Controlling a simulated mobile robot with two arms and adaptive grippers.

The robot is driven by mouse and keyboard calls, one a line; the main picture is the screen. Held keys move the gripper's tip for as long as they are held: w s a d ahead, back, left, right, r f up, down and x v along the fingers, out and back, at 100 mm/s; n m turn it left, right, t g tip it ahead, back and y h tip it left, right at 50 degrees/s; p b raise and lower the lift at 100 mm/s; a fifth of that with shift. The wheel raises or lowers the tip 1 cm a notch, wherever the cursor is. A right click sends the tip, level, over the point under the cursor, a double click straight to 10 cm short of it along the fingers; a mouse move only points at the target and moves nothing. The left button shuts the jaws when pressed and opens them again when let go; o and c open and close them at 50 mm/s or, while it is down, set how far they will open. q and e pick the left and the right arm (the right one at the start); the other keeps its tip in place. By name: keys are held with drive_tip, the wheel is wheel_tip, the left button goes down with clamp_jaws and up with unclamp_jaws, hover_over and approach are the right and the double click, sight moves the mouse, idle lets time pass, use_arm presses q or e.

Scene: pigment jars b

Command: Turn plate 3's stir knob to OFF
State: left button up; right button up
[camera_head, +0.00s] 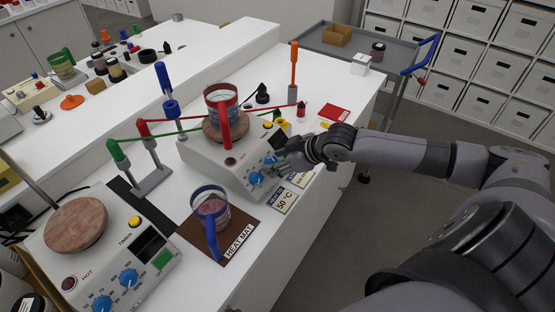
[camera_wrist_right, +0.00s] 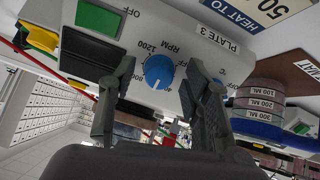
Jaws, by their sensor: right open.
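Plate 3 (camera_head: 215,165) is a white stirring hotplate with a round brown top. A red-handled glass beaker (camera_head: 220,105) stands on it. In the right wrist view, its "PLATE 3" label (camera_wrist_right: 219,38) shows on the front panel. The blue stir knob (camera_wrist_right: 158,70) sits by the "1200" and "RPM" marks, with its white pointer line toward the bottom of the picture. My right gripper (camera_wrist_right: 157,78) is open, with one finger on each side of this knob; contact cannot be told. In the head view the right gripper (camera_head: 285,154) is at the panel. The left gripper is not in view.
A second blue knob (camera_head: 256,178) is on the same panel, close to my right finger. A blue-handled beaker (camera_head: 211,207) stands on a brown heat mat (camera_head: 238,220). Another hotplate (camera_head: 100,245) is at the lower left. A grey cart (camera_head: 385,65) stands behind.

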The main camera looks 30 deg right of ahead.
drive_tip(key=shift+c, duration=0.5)
clamp_jaws()
